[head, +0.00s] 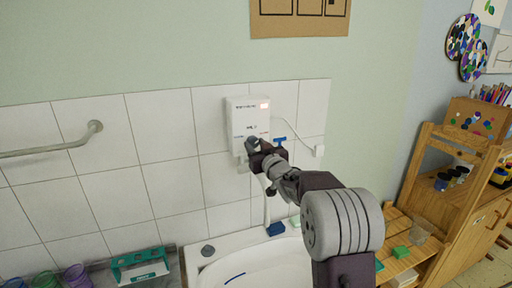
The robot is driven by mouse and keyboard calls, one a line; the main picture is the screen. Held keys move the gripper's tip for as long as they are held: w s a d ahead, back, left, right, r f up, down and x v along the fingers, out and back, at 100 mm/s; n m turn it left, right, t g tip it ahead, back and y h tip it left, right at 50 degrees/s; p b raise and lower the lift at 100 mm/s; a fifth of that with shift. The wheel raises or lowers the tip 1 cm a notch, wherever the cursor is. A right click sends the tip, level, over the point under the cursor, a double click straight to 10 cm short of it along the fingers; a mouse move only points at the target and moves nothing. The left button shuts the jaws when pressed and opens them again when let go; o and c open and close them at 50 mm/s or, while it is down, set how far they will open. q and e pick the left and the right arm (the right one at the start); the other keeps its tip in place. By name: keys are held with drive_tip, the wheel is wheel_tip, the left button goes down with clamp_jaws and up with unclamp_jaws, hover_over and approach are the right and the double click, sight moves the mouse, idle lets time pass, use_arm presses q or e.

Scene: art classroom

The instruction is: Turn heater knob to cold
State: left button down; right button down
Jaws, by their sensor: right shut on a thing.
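The heater (247,116) is a white box on the tiled wall, with a lit reddish patch at its upper right. Its knob (251,144) is a small grey part at the lower front, mostly covered by my gripper. My right gripper (255,148) reaches up from the lower right and is shut on the knob. The knob's pointer and setting cannot be made out. My left gripper is not in view.
A white basin (250,268) lies below the heater. A metal grab rail (50,150) is on the left wall. A teal rack (140,265) and coloured cups (75,275) stand lower left. A wooden shelf (455,165) with art supplies stands on the right.

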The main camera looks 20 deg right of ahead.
drive_tip(key=n+b, duration=0.2)
drive_tip(key=shift+f+n, duration=0.2)
drive_tip(key=shift+n, duration=0.1)
drive_tip(key=shift+n+b, duration=0.9)
drive_tip(key=shift+b, duration=0.05)
drive_tip(key=n+b, duration=0.1)
drive_tip(key=n, duration=0.1)
drive_tip(key=shift+n+b, duration=0.35)
drive_tip(key=shift+n, duration=0.05)
drive_tip(key=n+b, duration=0.2)
drive_tip(key=n, duration=0.1)
drive_tip(key=shift+r+n, duration=0.1)
drive_tip(key=shift+n, duration=0.2)
drive_tip(key=n+b, duration=0.2)
drive_tip(key=n, duration=0.4)
drive_tip(key=shift+b, duration=0.3)
drive_tip(key=n+b, duration=0.1)
drive_tip(key=n, duration=0.2)
drive_tip(key=shift+n, duration=0.4)
drive_tip(key=shift+n+b, duration=0.5)
drive_tip(key=shift+n, duration=1)
